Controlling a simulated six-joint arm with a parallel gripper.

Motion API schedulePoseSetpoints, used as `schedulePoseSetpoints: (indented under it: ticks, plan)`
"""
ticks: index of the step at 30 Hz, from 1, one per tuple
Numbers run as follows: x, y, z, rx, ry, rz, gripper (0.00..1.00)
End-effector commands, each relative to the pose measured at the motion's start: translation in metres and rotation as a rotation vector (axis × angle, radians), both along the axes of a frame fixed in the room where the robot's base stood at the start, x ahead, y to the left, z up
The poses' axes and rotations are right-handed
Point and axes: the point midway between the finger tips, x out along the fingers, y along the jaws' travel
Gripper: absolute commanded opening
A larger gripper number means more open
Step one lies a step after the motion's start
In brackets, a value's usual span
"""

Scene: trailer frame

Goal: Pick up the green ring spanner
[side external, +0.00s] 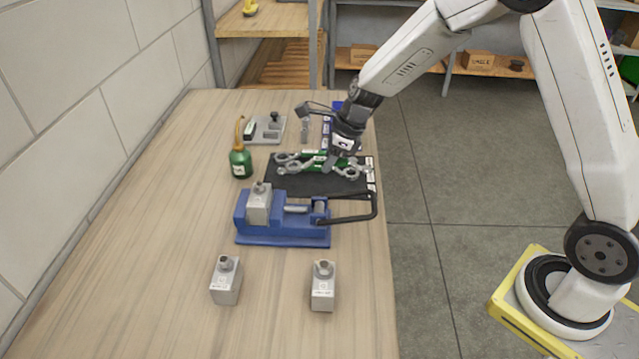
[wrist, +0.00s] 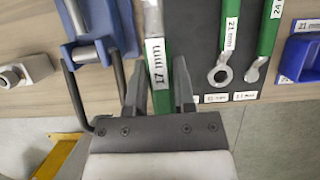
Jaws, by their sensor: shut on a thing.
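In the wrist view a green-handled spanner (wrist: 154,20) with a white "17 mm" label runs between the two dark fingers of my gripper (wrist: 159,85). The fingers are shut on it. Its lower end is hidden behind the gripper body. Its label looks larger than those of the other spanners. In the side view my gripper (side external: 331,162) points down over the black mat (side external: 300,186), among green and grey spanners. I cannot tell there how far the held spanner is off the mat.
Green spanners marked 21 mm (wrist: 230,18) and 24 mm (wrist: 268,28) lie to the right in the wrist view. A blue vise (side external: 285,228) with a black handle stands in front of the mat. A green oil can (side external: 240,163) and grey blocks (side external: 226,282) stand left and in front.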

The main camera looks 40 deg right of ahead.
Motion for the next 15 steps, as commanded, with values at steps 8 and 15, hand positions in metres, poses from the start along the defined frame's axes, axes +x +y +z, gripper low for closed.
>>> schedulePoseSetpoints:
  ticks: [8, 15]
  plan:
    - [-0.044, -0.001, 0.02, 0.0, -0.001, -0.001, 0.0]
    - [-0.071, -0.002, 0.032, 0.0, -0.001, 0.0, 0.0]
